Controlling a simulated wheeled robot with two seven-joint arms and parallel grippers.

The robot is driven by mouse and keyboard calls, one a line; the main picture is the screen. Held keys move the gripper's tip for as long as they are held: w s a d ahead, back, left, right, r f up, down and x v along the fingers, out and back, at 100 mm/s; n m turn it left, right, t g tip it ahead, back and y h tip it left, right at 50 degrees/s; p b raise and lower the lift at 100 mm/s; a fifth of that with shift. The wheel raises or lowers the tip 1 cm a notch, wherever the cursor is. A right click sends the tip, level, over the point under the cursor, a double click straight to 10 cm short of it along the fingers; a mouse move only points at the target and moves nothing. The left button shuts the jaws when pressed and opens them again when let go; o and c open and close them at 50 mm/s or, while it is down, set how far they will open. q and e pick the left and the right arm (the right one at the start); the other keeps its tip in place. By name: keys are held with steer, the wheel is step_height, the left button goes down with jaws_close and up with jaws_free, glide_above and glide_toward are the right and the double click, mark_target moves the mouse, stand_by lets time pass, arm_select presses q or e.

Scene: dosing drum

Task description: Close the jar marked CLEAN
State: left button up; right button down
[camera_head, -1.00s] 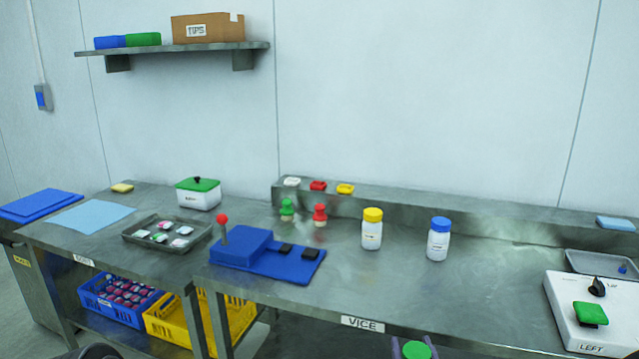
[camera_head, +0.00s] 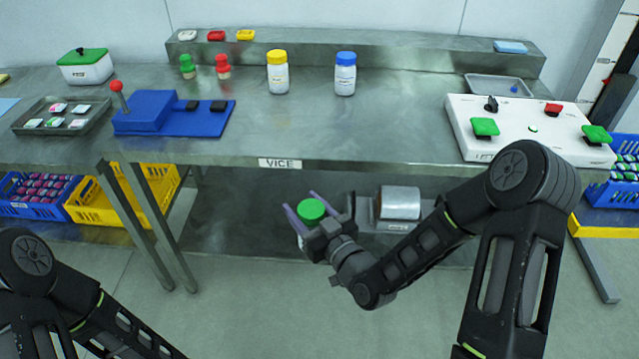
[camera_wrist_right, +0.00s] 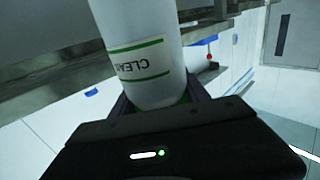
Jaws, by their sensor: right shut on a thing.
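The jar marked CLEAN (camera_wrist_right: 148,65) is white, with green stripes on its label, which reads upside down in the right wrist view. In the head view its round green top (camera_head: 311,211) shows between the fingers. My right gripper (camera_head: 304,213) is shut on this jar, holding it in front of the bench and below the height of its top. I cannot tell whether the green top is fully seated. My left arm shows at the lower left, but its gripper is out of view.
The steel bench (camera_head: 390,135) has clear space in its middle. A yellow-capped jar (camera_head: 278,75) and a blue-capped jar (camera_head: 345,77) stand behind it. A blue fixture (camera_head: 170,115) is left and a white button panel (camera_head: 535,135) right. A metal cylinder (camera_head: 400,203) sits below.

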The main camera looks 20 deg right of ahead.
steer(key=s+a+f+n+g+y, duration=0.3)
steer(key=s+a+n+y, duration=0.1)
steer(key=a, duration=0.4)
steer(key=shift+s+a+f+y, duration=0.2)
steer(key=shift+s+f+y, duration=0.1)
steer(key=shift+s+y, duration=0.65)
steer(key=shift+w, duration=0.1)
